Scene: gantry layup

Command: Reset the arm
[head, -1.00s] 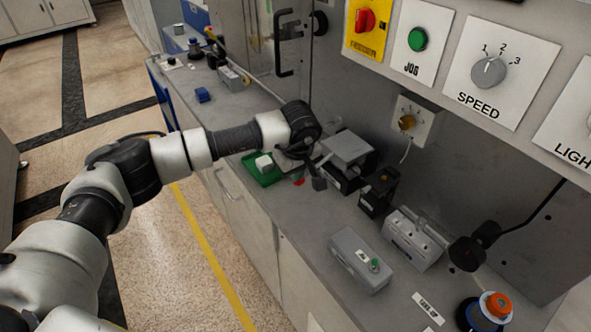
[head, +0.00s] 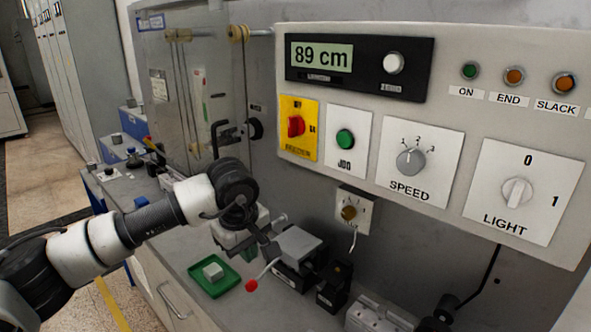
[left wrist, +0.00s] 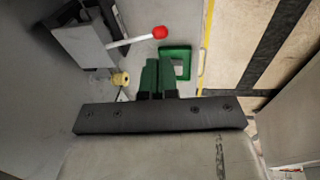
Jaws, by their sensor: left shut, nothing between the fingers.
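My left arm comes in from the left in the head view. Its gripper (head: 268,250) hangs above the grey counter, in front of a grey box-shaped device (head: 298,243). In the left wrist view the green fingers (left wrist: 157,75) are together with nothing between them. A lever with a red ball (head: 251,286) shows just below the gripper; it also shows in the left wrist view (left wrist: 159,32). A green tray (head: 228,284) with a white block (head: 213,271) lies on the counter below the gripper. My right gripper is not in view.
A control panel (head: 450,115) overhangs the counter at the right, with a display reading 89 cm, a red switch, a green JOG button, and SPEED and LIGHT knobs. A glass-fronted cabinet with a black handle (head: 216,135) stands behind. Open floor (head: 25,175) lies left.

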